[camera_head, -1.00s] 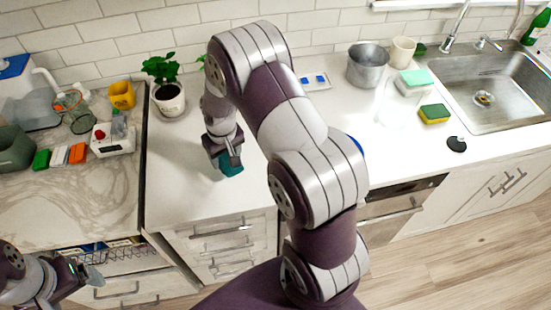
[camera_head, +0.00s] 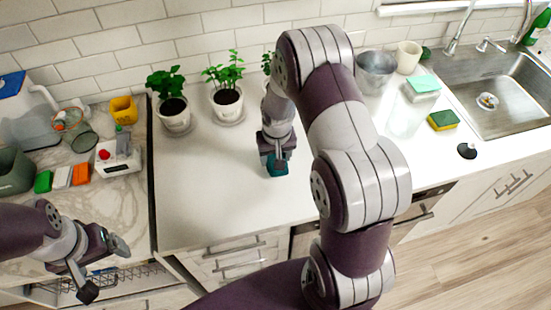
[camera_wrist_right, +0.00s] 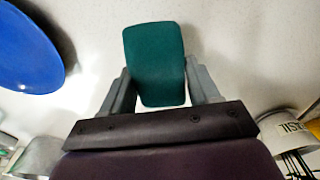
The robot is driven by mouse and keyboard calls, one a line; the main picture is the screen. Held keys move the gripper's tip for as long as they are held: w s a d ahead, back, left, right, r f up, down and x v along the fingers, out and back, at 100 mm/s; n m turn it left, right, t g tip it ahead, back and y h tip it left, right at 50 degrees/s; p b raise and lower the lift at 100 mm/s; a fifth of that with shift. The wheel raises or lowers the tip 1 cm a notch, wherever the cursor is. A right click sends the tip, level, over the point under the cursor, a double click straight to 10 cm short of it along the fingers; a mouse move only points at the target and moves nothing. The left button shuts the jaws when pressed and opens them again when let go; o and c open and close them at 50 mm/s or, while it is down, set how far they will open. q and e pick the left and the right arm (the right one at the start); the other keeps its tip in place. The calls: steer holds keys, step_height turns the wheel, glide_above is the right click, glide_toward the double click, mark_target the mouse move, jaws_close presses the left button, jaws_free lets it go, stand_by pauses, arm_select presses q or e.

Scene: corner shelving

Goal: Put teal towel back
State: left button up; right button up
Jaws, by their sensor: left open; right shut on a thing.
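The teal towel (camera_head: 277,166) is a small folded block held in my right gripper (camera_head: 275,158), over the white counter. In the right wrist view the towel (camera_wrist_right: 155,62) sits between the two grey fingers of my right gripper (camera_wrist_right: 160,85), which are shut on it. Whether it touches the counter I cannot tell. My left gripper (camera_head: 105,268) is open and empty at the lower left, in front of the marble counter and above a wire basket.
Potted plants (camera_head: 172,108) (camera_head: 227,98) stand along the back wall. A blue plate (camera_wrist_right: 28,50) lies beside the towel in the right wrist view. A sponge (camera_head: 443,120) is near the sink (camera_head: 500,95). The white counter (camera_head: 200,200) is clear at front left.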

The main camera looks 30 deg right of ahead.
steer(key=f, duration=0.2)
steer(key=shift+s+f+p, duration=0.25)
steer(key=shift+f+p, duration=0.05)
steer(key=shift+w+f, duration=0.25)
steer(key=shift+f, duration=0.05)
steer(key=shift+f, duration=0.1)
steer(key=o, duration=1)
steer(key=shift+s, duration=0.15)
